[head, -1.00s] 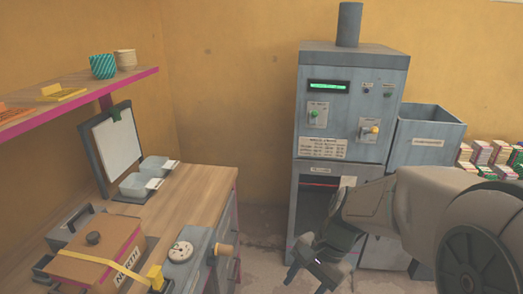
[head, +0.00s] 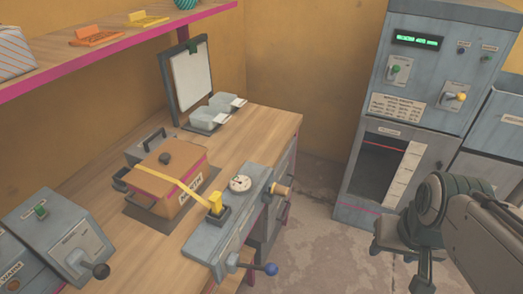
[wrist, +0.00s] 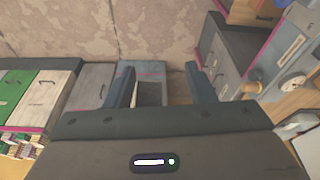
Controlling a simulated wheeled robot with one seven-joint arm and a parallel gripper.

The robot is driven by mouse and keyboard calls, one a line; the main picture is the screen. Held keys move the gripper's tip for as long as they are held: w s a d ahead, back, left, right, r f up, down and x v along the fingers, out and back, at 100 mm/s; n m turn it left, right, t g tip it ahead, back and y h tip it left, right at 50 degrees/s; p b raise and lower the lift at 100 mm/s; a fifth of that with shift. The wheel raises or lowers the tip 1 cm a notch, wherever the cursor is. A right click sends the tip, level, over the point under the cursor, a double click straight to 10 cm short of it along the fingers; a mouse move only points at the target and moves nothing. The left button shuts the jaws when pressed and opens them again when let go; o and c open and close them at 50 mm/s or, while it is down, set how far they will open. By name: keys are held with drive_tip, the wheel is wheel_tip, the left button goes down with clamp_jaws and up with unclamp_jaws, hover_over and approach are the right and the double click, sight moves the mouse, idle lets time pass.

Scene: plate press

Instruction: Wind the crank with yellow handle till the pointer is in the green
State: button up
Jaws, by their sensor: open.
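A grey winder unit (head: 228,232) sits along the front edge of the wooden bench. On its side is a crank with a tan-yellow handle (head: 282,190), pointing out over the floor. A round white dial (head: 240,183) is on the unit's top; its pointer and any green zone are too small to read. In the wrist view the dial (wrist: 292,84) and the tan-yellow handle (wrist: 252,87) show at the right. My gripper (head: 402,266) is right of the bench, well apart from the crank. In the wrist view its two fingers (wrist: 160,72) are spread and empty.
A strap with a yellow block (head: 215,204) crosses a brown box (head: 168,180). A blue-knobbed lever (head: 270,269) and a black-knobbed one (head: 101,271) stick out nearby. A tall grey cabinet (head: 413,110) stands at the right. Floor between bench and cabinet is clear.

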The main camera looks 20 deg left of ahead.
idle(0.7)
drive_tip(key=m+y+b, duration=1.5)
drive_tip(key=y+b, duration=0.2)
drive_tip(key=y, duration=0.1)
approach(283, 191)
drive_tip(key=w+a, duration=0.1)
drive_tip(key=a, duration=0.5)
drive_tip(key=w+a+f, duration=0.1)
drive_tip(key=a, duration=0.3)
drive_tip(key=shift+w+f+b, duration=0.1)
drive_tip(key=shift+w+b, duration=0.2)
